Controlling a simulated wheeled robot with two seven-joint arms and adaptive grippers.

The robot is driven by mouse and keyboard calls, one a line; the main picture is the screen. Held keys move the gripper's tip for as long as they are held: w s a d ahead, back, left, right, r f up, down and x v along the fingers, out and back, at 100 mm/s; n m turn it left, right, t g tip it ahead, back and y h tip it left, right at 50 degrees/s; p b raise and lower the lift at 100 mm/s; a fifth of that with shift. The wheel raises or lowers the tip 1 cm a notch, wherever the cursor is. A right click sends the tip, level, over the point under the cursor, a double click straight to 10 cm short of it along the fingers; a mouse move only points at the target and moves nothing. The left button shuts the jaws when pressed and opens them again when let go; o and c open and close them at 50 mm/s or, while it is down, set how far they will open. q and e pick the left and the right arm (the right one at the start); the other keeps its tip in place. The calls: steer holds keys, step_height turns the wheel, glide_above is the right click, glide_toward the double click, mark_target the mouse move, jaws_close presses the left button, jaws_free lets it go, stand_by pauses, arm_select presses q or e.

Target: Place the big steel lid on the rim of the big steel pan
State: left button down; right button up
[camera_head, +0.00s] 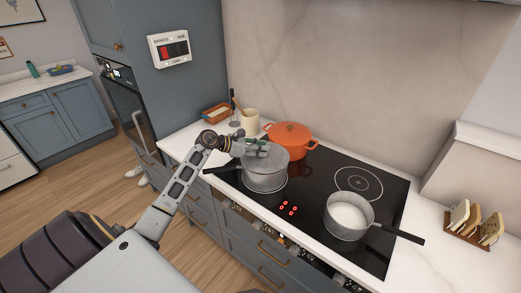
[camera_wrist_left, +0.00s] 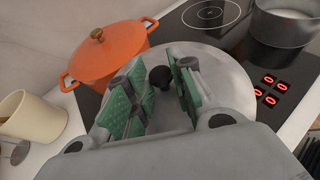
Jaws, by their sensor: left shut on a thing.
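The big steel lid (camera_head: 268,160) is a grey disc with a black knob (camera_wrist_left: 160,77). It lies over the big steel pan (camera_head: 265,181) at the hob's front left, roughly level and covering the opening. I cannot tell whether it touches the rim all round. My left gripper (camera_head: 257,147) is above the lid, shut on its knob; its green-padded fingers (camera_wrist_left: 160,84) stand on both sides of the knob in the left wrist view. The lid (camera_wrist_left: 225,80) hides the pan in that view. The pan's dark handle points left. My right gripper is not in view.
An orange pot (camera_head: 291,140) stands just behind the steel pan. A smaller steel saucepan (camera_head: 350,228) with white contents stands at the hob's front right, handle pointing right. A cream crock (camera_head: 250,122) is behind left; a wooden rack (camera_head: 466,236) is at right. The back-right burner (camera_head: 358,183) is clear.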

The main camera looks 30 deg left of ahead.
arm_select(q)
steer(key=shift+f, duration=0.35)
steer(key=shift+f, duration=0.15)
steer(key=c, duration=1.2)
jaws_free()
steer(key=shift+c, duration=0.2)
steer(key=shift+r, duration=0.2)
